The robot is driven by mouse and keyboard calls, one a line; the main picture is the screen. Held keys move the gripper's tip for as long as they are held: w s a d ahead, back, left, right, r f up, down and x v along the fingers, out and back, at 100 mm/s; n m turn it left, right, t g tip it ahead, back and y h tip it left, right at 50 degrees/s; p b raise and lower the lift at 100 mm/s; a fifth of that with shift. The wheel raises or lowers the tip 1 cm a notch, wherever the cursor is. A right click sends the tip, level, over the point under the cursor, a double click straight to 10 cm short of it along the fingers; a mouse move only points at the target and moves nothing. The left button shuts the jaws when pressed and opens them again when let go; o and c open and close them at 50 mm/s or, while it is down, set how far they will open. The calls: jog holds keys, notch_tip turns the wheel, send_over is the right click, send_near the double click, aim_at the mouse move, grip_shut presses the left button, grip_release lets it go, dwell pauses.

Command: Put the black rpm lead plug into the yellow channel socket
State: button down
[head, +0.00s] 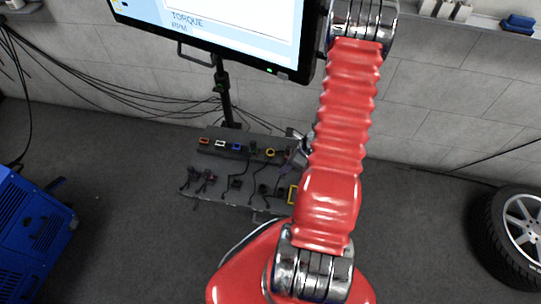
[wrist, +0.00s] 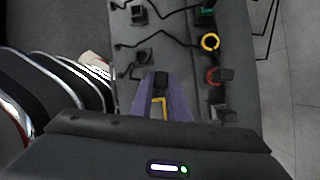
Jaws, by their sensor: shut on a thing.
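My gripper (wrist: 162,90) shows in the wrist view with its two purple fingers closed around a small black plug (wrist: 160,79) at their tips. Whether this is the rpm lead plug cannot be read. The yellow-ringed socket (wrist: 209,42) is ahead and to the right of the fingers, apart from the held plug, and its dark centre looks empty. In the head view the yellow socket (head: 270,152) is in the raised rear row of the dark panel (head: 222,200). There my red arm hides most of the gripper and the held plug.
A red socket (wrist: 211,75) with a black plug beside or in it and a green socket (wrist: 206,14) flank the yellow one. Black plugs with leads (wrist: 145,56) lie left. A monitor (head: 215,30) stands behind.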

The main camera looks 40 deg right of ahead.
jog(key=shift+w+d, duration=0.65)
jog(key=shift+d, duration=0.2)
jog(key=shift+w+d, duration=0.65)
jog(key=shift+d, duration=0.2)
jog(key=w+a, duration=0.4)
jog(key=w, duration=0.2)
jog(key=shift+a, duration=0.3)
dwell(0.7)
jog(key=shift+d, duration=0.1)
jog(key=w+d, duration=0.4)
jog(key=d, duration=0.2)
jog(key=shift+w, duration=0.35)
dwell(1.3)
jog(key=shift+f, duration=0.45)
jog(key=shift+s+a+t, duration=0.15)
jog(key=shift+t, duration=0.15)
dwell(0.5)
